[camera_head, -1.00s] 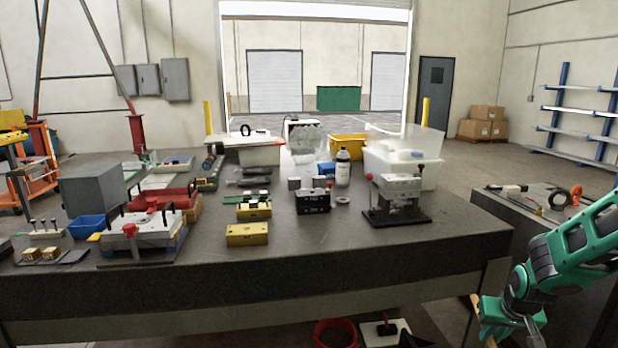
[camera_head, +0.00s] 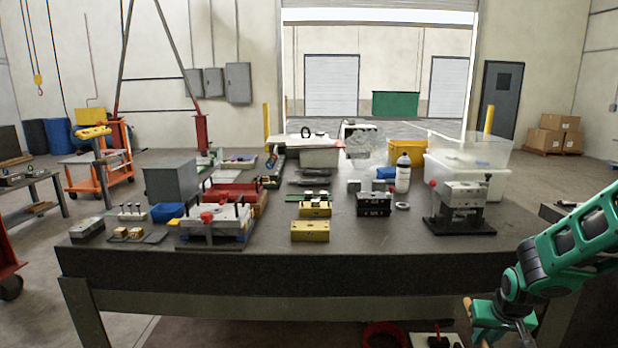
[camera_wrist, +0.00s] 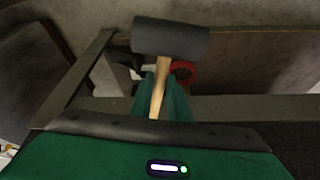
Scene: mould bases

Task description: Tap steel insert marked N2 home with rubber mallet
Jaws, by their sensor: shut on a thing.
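The rubber mallet shows in the wrist view, with a dark head (camera_wrist: 170,38) and a pale wooden handle (camera_wrist: 158,92). My gripper (camera_wrist: 163,85) is shut on the handle, with the head beyond the fingers. In the head view my gripper (camera_head: 490,318) is low at the right, in front of the table's front edge. A steel mould base (camera_head: 212,228) with dark posts and a red knob stands at the table's left front. Small brass-coloured blocks (camera_head: 125,234) lie on a dark plate left of it. No N2 mark is readable, so I cannot tell which piece is the insert.
The dark workbench (camera_head: 300,272) fills the middle. Yellow blocks (camera_head: 310,231), a black block (camera_head: 374,205), a white bottle (camera_head: 403,174) and a steel fixture (camera_head: 462,196) stand on it. A red bin (camera_head: 385,335) is below. The bench's front strip is mostly clear.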

